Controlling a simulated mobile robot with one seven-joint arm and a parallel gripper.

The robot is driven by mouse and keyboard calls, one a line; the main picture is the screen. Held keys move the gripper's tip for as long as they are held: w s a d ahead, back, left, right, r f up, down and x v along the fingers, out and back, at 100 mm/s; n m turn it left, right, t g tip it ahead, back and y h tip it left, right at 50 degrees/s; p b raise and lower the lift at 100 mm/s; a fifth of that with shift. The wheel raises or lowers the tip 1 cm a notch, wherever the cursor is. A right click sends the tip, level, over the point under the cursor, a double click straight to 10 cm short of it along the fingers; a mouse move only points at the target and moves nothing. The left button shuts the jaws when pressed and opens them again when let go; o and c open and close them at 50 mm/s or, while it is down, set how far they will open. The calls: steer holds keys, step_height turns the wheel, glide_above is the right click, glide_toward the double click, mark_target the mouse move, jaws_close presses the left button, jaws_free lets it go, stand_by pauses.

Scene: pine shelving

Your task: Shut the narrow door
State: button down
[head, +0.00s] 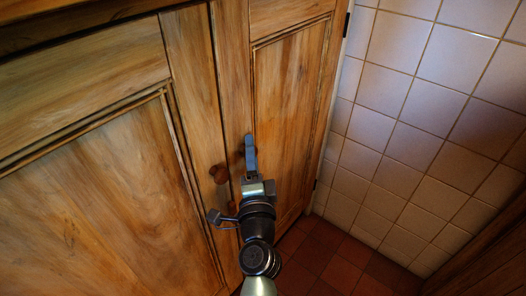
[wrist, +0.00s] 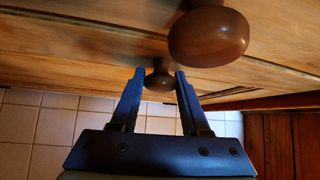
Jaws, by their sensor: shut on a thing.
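The narrow door (head: 285,110) is a brown wooden panelled door on the right in the head view, with a dark hinge at its right edge. It looks about flush with the wide door (head: 90,180) on its left; any small gap is hard to tell. My gripper (head: 249,142) is at the left side of the narrow door. In the wrist view my gripper (wrist: 158,74) has its two fingers around a round wooden knob (wrist: 158,80), the narrow door's, and is shut on it. That knob is partly hidden in the head view.
The wide door's knob (head: 219,174) is close to the left of my gripper; it looms large in the wrist view (wrist: 208,36). A white tiled wall (head: 410,120) stands right of the narrow door. The red tiled floor (head: 335,262) is clear below.

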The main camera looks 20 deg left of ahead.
steer(key=shift+a+r, duration=0.2)
steer(key=shift+a, duration=0.05)
steer(key=shift+c, duration=2)
jaws_free()
steer(key=shift+w+a, duration=0.1)
steer(key=shift+a, duration=0.1)
steer(key=shift+d+b+v, duration=0.15)
steer(key=shift+b+v, duration=0.5)
steer(key=shift+v, duration=2.7)
steer(key=shift+d+b+v, duration=0.15)
steer(key=shift+b+v, duration=0.45)
steer(key=shift+v, duration=2.7)
steer(key=shift+w+f, duration=0.2)
